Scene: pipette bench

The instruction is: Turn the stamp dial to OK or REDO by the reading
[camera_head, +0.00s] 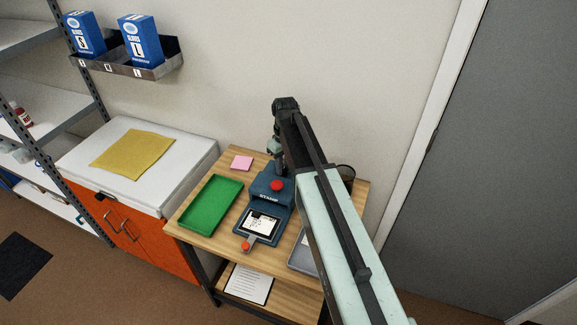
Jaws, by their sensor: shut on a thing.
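The blue stamp machine (268,196), lettered STAMP, stands on the small wooden table, with a red button on top. A white card (261,223) with dark print lies in its front bay; the print is too small to read. A red-tipped lever (246,246) sticks out at the front. My arm reaches in from the lower right, and my gripper (274,152) hangs down at the rear top of the machine. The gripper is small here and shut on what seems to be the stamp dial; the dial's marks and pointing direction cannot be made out.
A green tray (211,204) lies left of the machine, with a pink note pad (242,163) behind it. A grey tray (301,258) and a dark round item (346,173) are partly behind my arm. A printed sheet (248,283) lies on the lower shelf.

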